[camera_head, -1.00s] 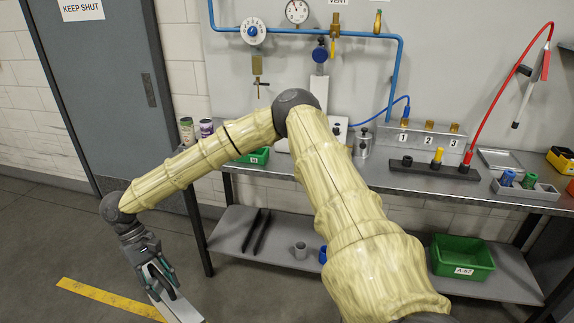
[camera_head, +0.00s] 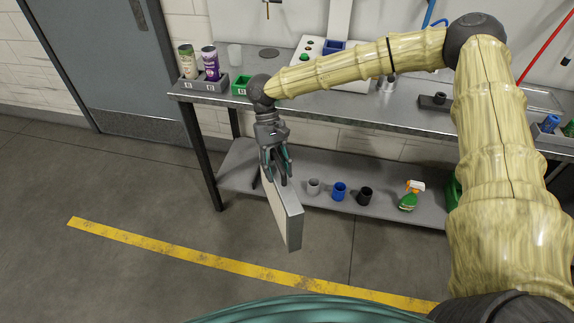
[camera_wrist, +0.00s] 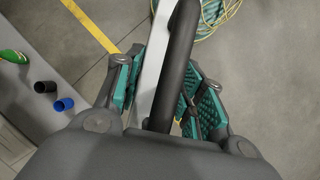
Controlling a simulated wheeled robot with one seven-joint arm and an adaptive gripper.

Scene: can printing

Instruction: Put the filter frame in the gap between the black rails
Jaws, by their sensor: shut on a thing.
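The filter frame (camera_head: 286,216) is a thin pale grey panel. It hangs on edge below my gripper (camera_head: 277,178), in front of the lower shelf and above the floor. My gripper is shut on it from above. In the wrist view, the frame's white top edge (camera_wrist: 152,72) and a dark bar-like handle (camera_wrist: 178,60) lie between the green finger pads. I cannot tell exactly which part the pads touch. The black rails lie on the left of the lower shelf in the earlier view; now the frame and gripper hide most or all of them.
The lower shelf (camera_head: 236,160) holds a grey cup (camera_head: 313,187), a blue cup (camera_head: 339,191), a black cup (camera_head: 364,196) and a green spray bottle (camera_head: 410,197) to the frame's right. A table leg (camera_head: 202,160) stands left. The floor in front is clear.

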